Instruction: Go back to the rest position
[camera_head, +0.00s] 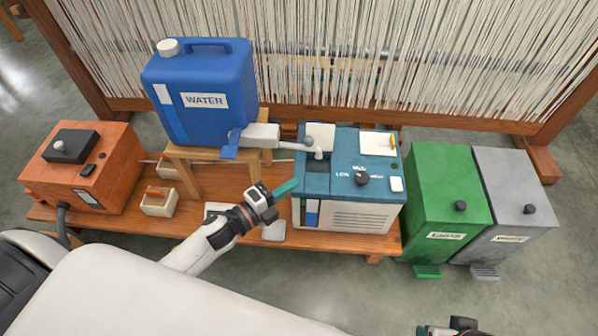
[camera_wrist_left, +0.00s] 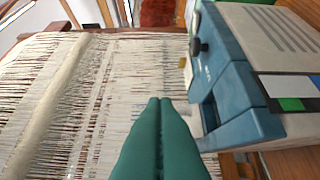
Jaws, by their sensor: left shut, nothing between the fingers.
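My left gripper (camera_head: 294,184) is in the middle of the head view, over the wooden bench (camera_head: 140,222), just left of the teal and white machine (camera_head: 355,217). Its green fingers are shut with nothing between them. In the left wrist view the closed fingers (camera_wrist_left: 158,105) point towards the loom threads, with the machine (camera_wrist_left: 235,105) close on the right. I cannot tell whether the fingertips touch the machine.
A blue water container (camera_head: 205,120) with a tap stands on a wooden stand. Green (camera_head: 445,190) and grey (camera_head: 515,195) bins stand right. A threaded loom (camera_head: 420,50) is behind. The front floor (camera_head: 350,285) is clear.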

